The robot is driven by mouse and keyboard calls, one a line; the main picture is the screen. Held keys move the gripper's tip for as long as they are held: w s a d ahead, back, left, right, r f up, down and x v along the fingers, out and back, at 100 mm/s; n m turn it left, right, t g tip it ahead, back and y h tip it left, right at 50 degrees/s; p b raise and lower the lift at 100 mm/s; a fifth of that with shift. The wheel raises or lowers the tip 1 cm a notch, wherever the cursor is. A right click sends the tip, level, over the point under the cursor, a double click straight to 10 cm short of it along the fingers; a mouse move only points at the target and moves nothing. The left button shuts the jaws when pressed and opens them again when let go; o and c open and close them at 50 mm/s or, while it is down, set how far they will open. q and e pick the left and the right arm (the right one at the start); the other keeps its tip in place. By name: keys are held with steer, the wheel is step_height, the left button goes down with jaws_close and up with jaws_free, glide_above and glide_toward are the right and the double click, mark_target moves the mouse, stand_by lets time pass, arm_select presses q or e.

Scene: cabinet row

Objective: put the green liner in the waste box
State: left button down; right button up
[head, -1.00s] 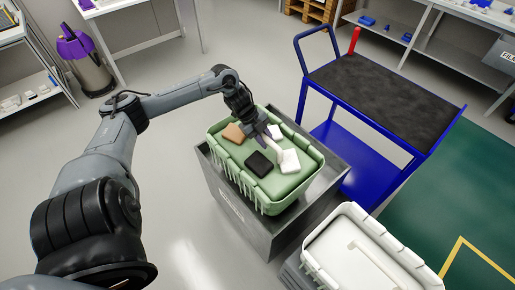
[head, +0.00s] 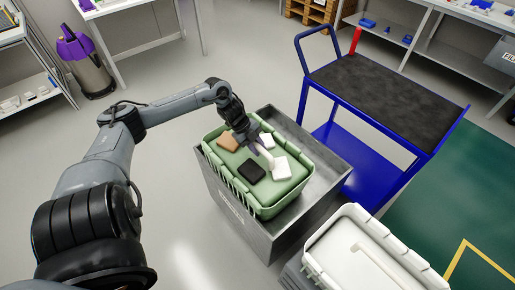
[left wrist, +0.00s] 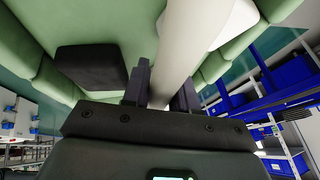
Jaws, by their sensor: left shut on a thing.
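The green liner (head: 291,183) is a ribbed tub with a pale bar-shaped handle (head: 266,158). It holds a black block (head: 252,169), a brown block (head: 228,144) and white pieces. My left gripper (head: 254,146) is shut on the handle, and the pale bar (left wrist: 182,45) runs between its fingers in the left wrist view. The liner is over a grey open box (head: 333,170), toward its left side. Its near left wall shows in front of the box rim; I cannot tell how deep it sits. The box's label is too small to read. My right gripper is not in view.
A second box with a white liner (head: 318,262) and pale handle stands at the lower right. A blue trolley (head: 385,100) with a dark top stands close behind the grey box. Bare floor lies left of the box.

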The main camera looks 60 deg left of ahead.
arm_select(q)
steer(key=shift+w, duration=0.1)
steer(key=c, duration=0.9)
jaws_free()
steer(key=p+v, duration=0.7)
steer(key=v, duration=0.5)
steer(key=shift+r, duration=0.1)
